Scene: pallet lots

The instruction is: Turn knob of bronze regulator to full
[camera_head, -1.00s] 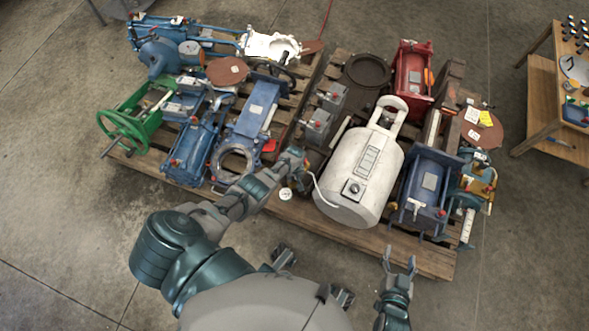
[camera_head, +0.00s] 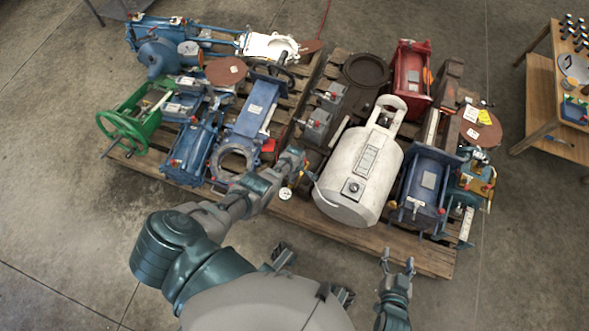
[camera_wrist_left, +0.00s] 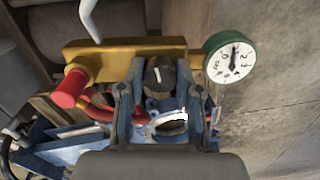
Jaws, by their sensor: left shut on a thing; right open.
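The bronze regulator (camera_wrist_left: 110,58) shows in the left wrist view as a brass-coloured body. It has a green-rimmed gauge (camera_wrist_left: 229,57) at right and a red handle (camera_wrist_left: 70,90) at left. Its dark knob (camera_wrist_left: 158,76) with a white mark sits between the fingers of my left gripper (camera_wrist_left: 161,88), which is shut on it. In the head view my left gripper (camera_head: 293,160) hides most of the regulator; the gauge (camera_head: 285,194) shows just below. My right gripper (camera_head: 397,268) is open and empty in front of the right pallet.
A white tank (camera_head: 358,185) lies just right of my left gripper on the right pallet (camera_head: 410,252). Blue valves and a green handwheel (camera_head: 126,133) crowd the left pallet. A wooden table (camera_head: 544,95) stands far right. The floor in front is clear.

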